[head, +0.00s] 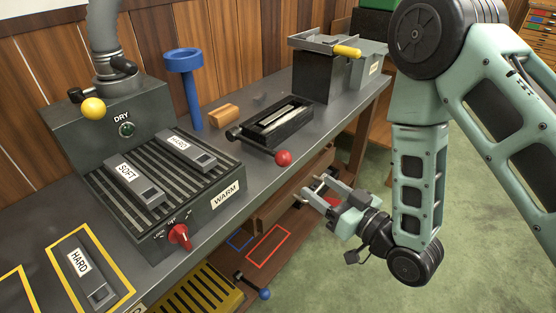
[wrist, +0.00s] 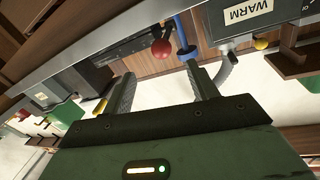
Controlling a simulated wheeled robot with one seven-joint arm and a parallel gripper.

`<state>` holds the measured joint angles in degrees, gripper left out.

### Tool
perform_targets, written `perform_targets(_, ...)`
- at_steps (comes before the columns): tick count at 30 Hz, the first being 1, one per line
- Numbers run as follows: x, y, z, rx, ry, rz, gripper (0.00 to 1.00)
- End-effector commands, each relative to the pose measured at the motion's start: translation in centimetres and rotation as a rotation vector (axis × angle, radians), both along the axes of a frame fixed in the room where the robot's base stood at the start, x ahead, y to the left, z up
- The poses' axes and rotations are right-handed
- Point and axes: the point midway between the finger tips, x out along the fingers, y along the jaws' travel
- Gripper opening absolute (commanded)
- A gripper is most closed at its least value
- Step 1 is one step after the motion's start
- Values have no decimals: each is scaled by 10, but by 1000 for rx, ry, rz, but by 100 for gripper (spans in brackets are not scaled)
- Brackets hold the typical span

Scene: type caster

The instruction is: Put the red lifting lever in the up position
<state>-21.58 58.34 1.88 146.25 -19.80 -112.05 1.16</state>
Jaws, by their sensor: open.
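The red lifting lever shows as a red ball knob (head: 283,157) at the front of a low black device (head: 277,127) on the bench. The knob sits low, close to the bench's front edge. It also shows in the wrist view (wrist: 161,48), beyond and between my fingers. My gripper (head: 318,190) is open and empty, in front of the bench and below the knob in the head view. In the wrist view my gripper (wrist: 160,77) points toward the knob, apart from it. The lever's rod is mostly hidden.
A warmer box (head: 205,205) with a red dial (head: 180,237) stands left on the bench (head: 222,255). A blue post (head: 188,90), a wooden block (head: 224,115) and a grey machine with a yellow handle (head: 347,51) stand farther back. A lower shelf with a blue ball (head: 265,294) lies beneath.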

Motion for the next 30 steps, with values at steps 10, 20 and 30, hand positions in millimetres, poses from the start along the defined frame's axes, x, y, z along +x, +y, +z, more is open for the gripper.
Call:
perform_targets(10, 25, 22, -1, 14, -14, -3, 59)
perform_targets(20, 39, 34, -2, 12, -14, 1, 59)
perform_targets(30, 50, 44, 2, 13, -12, -3, 59)
